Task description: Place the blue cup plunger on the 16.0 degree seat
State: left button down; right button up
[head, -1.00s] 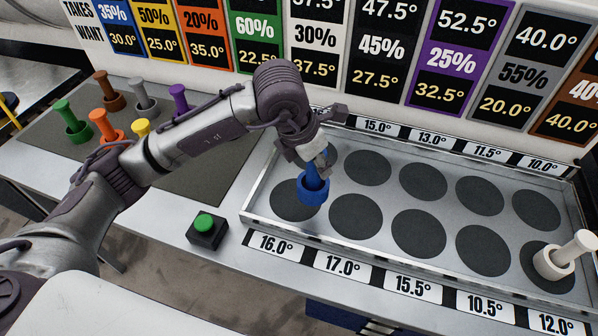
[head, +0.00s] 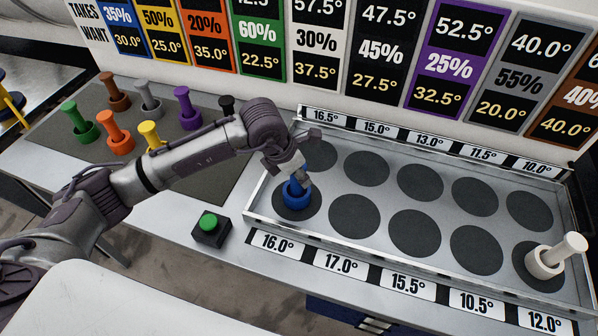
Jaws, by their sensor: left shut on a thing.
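The blue cup plunger (head: 296,196) is upright at the front left dark round seat (head: 286,213), above the 16.0° label (head: 277,242). Its cup is over that seat and looks to be at or very near its surface; I cannot tell if it touches. My left gripper (head: 300,177) is shut on the plunger's handle from above and hides much of it. My right gripper is not in view.
A white plunger (head: 545,261) stands on the 12.0° seat at the tray's right end. The metal tray's (head: 400,262) low rim surrounds the seats. A green-button box (head: 210,229) sits before it. Several coloured plungers stand on the dark mat (head: 110,162) at left.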

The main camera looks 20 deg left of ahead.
pick_arm(q)
jog(key=shift+f, duration=0.2)
jog(key=c, duration=1)
grip_release()
jog(key=shift+r, duration=0.1)
jog(key=shift+c, duration=0.2)
jog(key=shift+o, duration=1.2)
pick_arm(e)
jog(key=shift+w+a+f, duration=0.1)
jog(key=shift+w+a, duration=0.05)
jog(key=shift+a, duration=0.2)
pick_arm(q)
jog(key=shift+r, duration=0.3)
jog(key=b+v, duration=0.2)
jog(key=v, duration=0.9)
jog(key=shift+s+r, duration=0.15)
jog(key=shift+r, duration=0.2)
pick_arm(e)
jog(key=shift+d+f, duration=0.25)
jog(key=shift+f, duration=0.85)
pick_arm(q)
jog(key=shift+a+f, duration=0.1)
jog(key=shift+a, duration=0.05)
